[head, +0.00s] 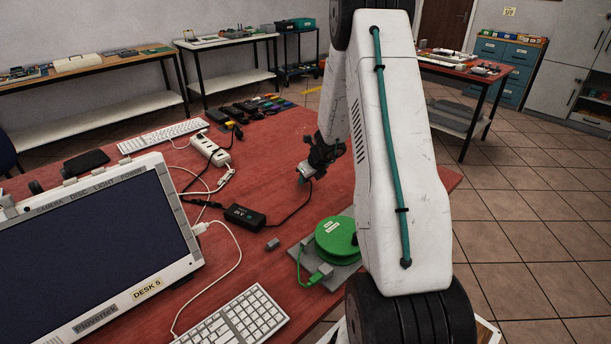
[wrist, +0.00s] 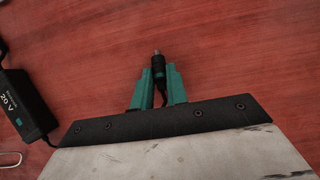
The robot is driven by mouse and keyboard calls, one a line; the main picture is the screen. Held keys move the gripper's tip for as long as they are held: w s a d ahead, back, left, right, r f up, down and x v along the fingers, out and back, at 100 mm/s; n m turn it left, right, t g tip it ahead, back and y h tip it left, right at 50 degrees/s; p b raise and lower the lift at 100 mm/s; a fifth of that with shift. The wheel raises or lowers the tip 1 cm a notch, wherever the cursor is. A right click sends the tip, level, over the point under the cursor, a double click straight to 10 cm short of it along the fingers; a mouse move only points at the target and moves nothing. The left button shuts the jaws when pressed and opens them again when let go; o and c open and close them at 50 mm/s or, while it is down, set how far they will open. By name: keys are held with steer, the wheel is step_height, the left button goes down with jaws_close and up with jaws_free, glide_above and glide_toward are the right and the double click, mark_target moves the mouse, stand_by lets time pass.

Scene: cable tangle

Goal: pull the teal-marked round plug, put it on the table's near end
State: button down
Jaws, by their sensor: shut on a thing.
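The round plug (wrist: 158,67) is black with a metal tip. In the wrist view it sits between the teal fingers of my gripper (wrist: 157,85), tip pointing away from the wrist. My gripper is shut on it, low over the red table (wrist: 230,50). In the head view my gripper (head: 306,176) is over the middle right part of the table (head: 270,180); I cannot make out the plug there. A black cable runs from the gripper to the black 20 V adapter (head: 245,216), also in the wrist view (wrist: 22,105). A teal mark on the plug is hard to tell from the fingers.
A green cable reel (head: 337,240) on a grey base stands right of the adapter. A small grey block (head: 272,244), a white keyboard (head: 235,318) and a monitor (head: 95,245) are nearer. A white power strip (head: 210,150) lies behind. The table around the gripper is bare.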

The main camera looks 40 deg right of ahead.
steer(key=c, duration=1.3)
jaws_free()
steer(key=shift+v, duration=3.85)
